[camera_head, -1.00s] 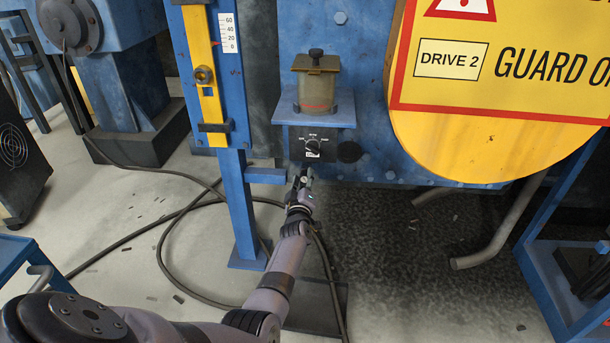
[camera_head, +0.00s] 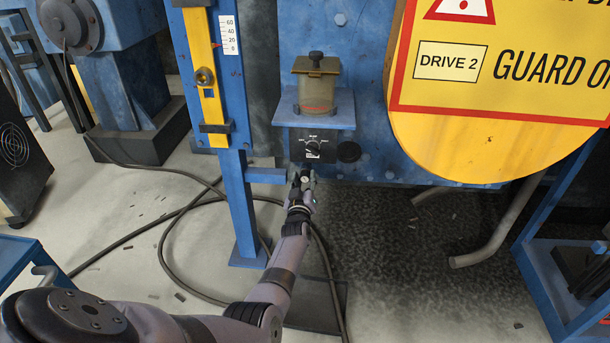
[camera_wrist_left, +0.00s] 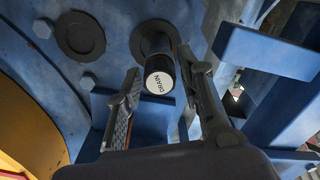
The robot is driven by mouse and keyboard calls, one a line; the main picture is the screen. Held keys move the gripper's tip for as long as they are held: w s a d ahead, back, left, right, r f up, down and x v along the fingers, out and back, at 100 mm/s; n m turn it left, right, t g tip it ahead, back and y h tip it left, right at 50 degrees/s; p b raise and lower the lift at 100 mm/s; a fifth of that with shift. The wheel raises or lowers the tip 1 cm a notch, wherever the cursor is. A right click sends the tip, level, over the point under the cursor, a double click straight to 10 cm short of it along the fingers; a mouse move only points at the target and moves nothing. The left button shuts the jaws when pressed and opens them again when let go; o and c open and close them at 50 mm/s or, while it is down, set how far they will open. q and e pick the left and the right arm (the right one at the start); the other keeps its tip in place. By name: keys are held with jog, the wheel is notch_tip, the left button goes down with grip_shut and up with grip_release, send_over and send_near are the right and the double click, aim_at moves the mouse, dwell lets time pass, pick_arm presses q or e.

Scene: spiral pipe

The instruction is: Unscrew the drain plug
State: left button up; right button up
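The drain plug (camera_wrist_left: 160,75) is a dark cylinder with a white end face marked "DRAIN". It sticks out of a dark round flange (camera_wrist_left: 156,38) on the blue machine wall in the left wrist view. My left gripper (camera_wrist_left: 160,98) is open, with one finger on each side of the plug's end. The right-hand finger looks close to the plug; I cannot tell if it touches. A gap shows to the left-hand finger. In the head view my left gripper (camera_head: 303,178) is just below the black dial box; the plug is hard to make out there. My right gripper is not in view.
The black dial box (camera_head: 313,146) hangs under a blue shelf (camera_head: 315,117) holding a cup. A blue post (camera_head: 240,200) stands left of my arm. The yellow guard (camera_head: 480,150) is to the right. A dark cable (camera_head: 165,240) curls on the floor.

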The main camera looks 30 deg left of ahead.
pick_arm(q)
jog(key=shift+m, duration=1)
jog(key=m, duration=0.3)
jog(key=shift+p, duration=0.3)
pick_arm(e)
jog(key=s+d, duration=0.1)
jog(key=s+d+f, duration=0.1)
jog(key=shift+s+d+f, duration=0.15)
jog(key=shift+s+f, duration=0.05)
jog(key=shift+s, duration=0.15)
pick_arm(q)
jog(key=shift+c, duration=0.5)
grip_shut()
jog(key=shift+n, duration=0.3)
